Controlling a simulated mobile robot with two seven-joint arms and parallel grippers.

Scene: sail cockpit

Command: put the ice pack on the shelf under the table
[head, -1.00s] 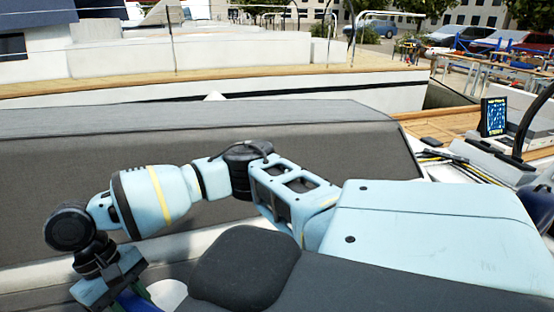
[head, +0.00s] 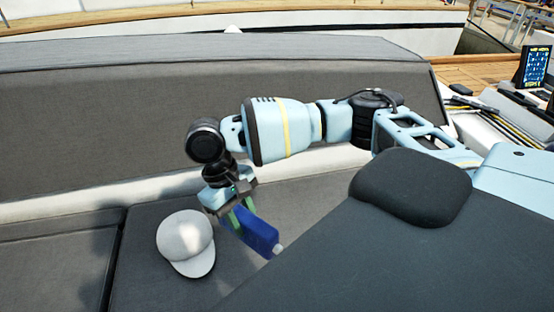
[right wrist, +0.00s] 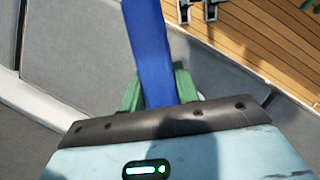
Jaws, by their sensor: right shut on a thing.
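The ice pack, a flat blue block with a small pale knob at one end (head: 258,235), hangs tilted from my right gripper (head: 242,214). The right gripper's green fingers are shut on it, over the grey seat cushion. In the right wrist view the ice pack (right wrist: 150,45) stands out between the green fingers (right wrist: 158,90). I cannot tell the table or its shelf in these frames. My left gripper is not in view.
A white cap (head: 187,240) lies on the seat cushion (head: 150,285), just left of the ice pack. A grey backrest (head: 110,110) runs behind. A screen (head: 536,66) and several loose rods stand at the right. Wooden decking (right wrist: 265,35) shows in the right wrist view.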

